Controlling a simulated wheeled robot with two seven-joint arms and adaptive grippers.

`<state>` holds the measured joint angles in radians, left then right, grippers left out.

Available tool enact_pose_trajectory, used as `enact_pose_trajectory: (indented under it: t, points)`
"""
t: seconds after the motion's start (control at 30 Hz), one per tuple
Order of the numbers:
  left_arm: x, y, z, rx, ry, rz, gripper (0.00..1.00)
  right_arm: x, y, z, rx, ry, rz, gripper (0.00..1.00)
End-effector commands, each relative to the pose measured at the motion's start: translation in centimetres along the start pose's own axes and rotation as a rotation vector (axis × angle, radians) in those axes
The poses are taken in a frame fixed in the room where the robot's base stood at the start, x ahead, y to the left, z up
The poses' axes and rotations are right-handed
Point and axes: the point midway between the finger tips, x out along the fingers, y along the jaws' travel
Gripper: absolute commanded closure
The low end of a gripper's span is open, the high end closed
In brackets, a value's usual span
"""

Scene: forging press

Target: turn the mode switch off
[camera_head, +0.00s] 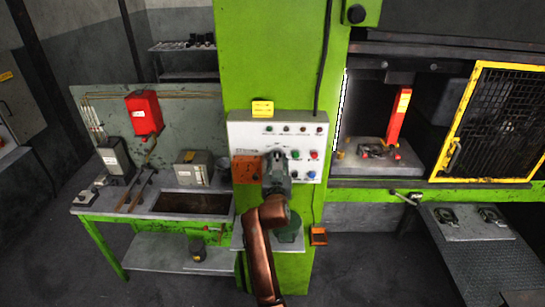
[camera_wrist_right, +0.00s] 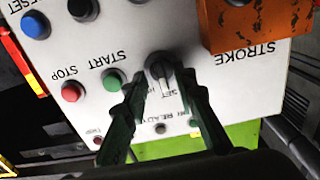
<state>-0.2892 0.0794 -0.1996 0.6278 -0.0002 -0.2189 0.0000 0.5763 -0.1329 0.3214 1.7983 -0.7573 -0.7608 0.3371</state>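The mode switch (camera_wrist_right: 161,69) is a dark round rotary knob with a grey grip bar on the white control panel, seen in the right wrist view. A label under it is partly covered and starts with "SET". My right gripper (camera_wrist_right: 157,82) has its two dark green fingers spread, one on each side of the knob, with a gap to it visible. Whether a fingertip touches the panel I cannot tell. In the head view my right gripper (camera_head: 277,163) is in front of the panel (camera_head: 250,133) and hides the knob. My left gripper is in neither view.
An orange box (camera_wrist_right: 250,22) labelled STROKE sticks out close to the knob. A green START button (camera_wrist_right: 114,80), a red STOP button (camera_wrist_right: 72,91) and a blue button (camera_wrist_right: 36,25) lie on the other side. The press with its yellow guard (camera_head: 466,110) stands right.

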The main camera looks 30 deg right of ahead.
Motion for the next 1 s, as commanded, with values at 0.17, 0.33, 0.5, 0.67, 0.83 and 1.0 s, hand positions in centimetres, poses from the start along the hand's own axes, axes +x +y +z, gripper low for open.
enact_pose_trajectory:
  t: [0.17,0.33,0.5,0.67,0.83,1.0]
  points:
    - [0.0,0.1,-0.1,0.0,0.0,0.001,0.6,0.5,-0.1,0.0,0.0,0.0,-0.005,0.75]
    - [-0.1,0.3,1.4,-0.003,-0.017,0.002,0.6,0.6,-0.6,0.0,0.001,0.001,-0.01,0.75]
    - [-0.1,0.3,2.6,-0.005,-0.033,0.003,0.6,0.5,-0.7,0.0,0.001,0.0,-0.012,0.82]
    - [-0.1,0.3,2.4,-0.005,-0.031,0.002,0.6,0.5,-0.7,0.0,0.001,0.0,-0.012,0.93]
    - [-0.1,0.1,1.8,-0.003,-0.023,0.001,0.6,0.5,-0.6,0.0,0.001,0.0,-0.011,1.0]
    - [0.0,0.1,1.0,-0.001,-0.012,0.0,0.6,0.5,-0.5,0.1,0.001,-0.001,-0.011,1.0]
